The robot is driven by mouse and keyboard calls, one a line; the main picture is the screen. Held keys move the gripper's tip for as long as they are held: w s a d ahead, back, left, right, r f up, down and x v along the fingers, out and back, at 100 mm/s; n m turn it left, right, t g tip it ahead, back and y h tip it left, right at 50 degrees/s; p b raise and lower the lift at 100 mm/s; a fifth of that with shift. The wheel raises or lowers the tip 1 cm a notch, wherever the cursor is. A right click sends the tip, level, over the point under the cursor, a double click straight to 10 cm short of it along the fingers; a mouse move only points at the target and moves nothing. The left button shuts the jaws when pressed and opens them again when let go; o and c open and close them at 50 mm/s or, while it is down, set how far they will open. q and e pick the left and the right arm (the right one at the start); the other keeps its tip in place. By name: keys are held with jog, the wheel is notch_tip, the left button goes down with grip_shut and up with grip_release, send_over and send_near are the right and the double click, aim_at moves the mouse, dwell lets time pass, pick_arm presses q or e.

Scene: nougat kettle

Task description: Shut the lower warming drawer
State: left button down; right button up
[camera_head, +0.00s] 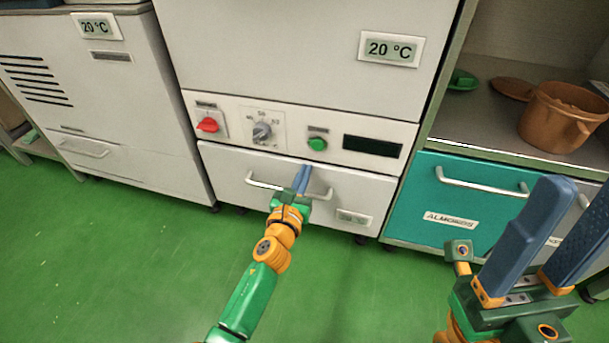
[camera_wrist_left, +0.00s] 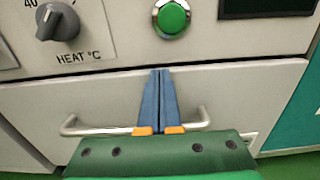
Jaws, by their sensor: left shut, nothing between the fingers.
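The lower warming drawer (camera_head: 225,162) is the white front with a bar handle (camera_head: 262,184), below the control panel of the middle cabinet. Its front looks flush or nearly flush with the panel above, with only a thin dark seam. The drawer front (camera_wrist_left: 40,108) and handle (camera_wrist_left: 85,131) also show in the left wrist view. My left gripper (camera_head: 304,168) is shut and empty, with its blue fingers (camera_wrist_left: 160,72) pointing at the upper middle of the drawer front; I cannot tell whether they touch it. My right gripper (camera_head: 562,185) is open and empty at the lower right, away from the drawer.
The control panel has a red switch (camera_head: 208,125), a grey heat knob (camera_head: 262,132) and a green button (camera_head: 317,144). A teal drawer (camera_head: 415,200) stands to the right, below a counter with a copper pot (camera_head: 560,112). Green floor (camera_head: 130,260) lies clear in front.

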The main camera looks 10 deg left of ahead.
pick_arm(q)
jog(key=shift+w+a+r+b, duration=0.1)
jog(key=shift+w+r+b, duration=0.3)
jog(key=shift+w, duration=0.45)
